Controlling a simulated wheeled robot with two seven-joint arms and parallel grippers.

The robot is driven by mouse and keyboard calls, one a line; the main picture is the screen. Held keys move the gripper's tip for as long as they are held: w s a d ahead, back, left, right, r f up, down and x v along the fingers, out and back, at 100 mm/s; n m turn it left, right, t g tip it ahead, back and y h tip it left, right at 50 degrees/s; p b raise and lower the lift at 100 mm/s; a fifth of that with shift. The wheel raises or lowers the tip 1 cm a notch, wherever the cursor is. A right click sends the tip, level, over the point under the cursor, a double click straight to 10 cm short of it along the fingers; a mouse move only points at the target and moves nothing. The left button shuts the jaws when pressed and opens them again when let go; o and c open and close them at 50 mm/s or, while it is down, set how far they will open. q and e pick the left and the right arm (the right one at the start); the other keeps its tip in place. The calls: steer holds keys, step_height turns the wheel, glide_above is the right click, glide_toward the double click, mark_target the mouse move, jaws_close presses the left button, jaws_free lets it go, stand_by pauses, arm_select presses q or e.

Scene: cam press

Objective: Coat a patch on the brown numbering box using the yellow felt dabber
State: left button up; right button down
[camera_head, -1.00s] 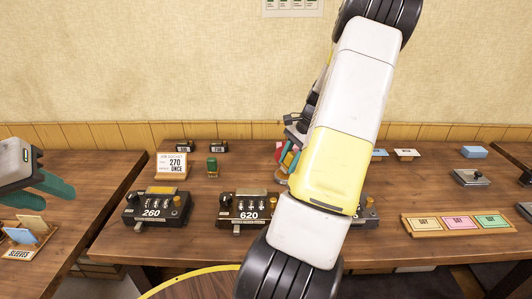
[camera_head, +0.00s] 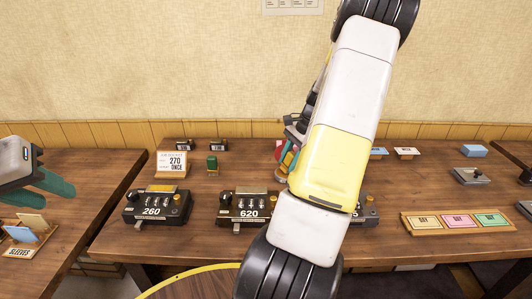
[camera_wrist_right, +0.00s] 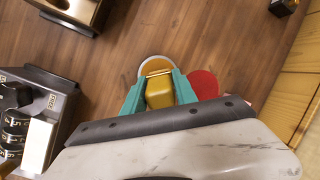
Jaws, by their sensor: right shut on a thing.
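My right gripper (camera_wrist_right: 160,92) is shut on the yellow dabber (camera_wrist_right: 160,95), with a teal finger on each side. The dabber's foot is over a round ochre pad with a pale rim (camera_wrist_right: 155,66); I cannot tell whether they touch. In the head view my right arm covers most of this gripper. Dark numbering boxes stand in a row: one reads 260 (camera_head: 155,211), one reads 620 (camera_head: 247,216), and a third (camera_head: 371,212) is mostly hidden by my arm. I cannot clearly tell which is brown. My left gripper (camera_head: 58,188) appears open and empty at the left.
A red disc (camera_wrist_right: 203,84) lies beside the ochre pad. A card reading 270 ONCE (camera_head: 172,163) and a green dabber (camera_head: 212,163) stand behind the boxes. A tray of coloured cards (camera_head: 458,222) lies at the right. A sleeves holder (camera_head: 22,250) stands on the left table.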

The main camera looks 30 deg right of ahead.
mark_target(289, 153)
stand_by(0.5)
steer(key=shift+r, duration=3.5)
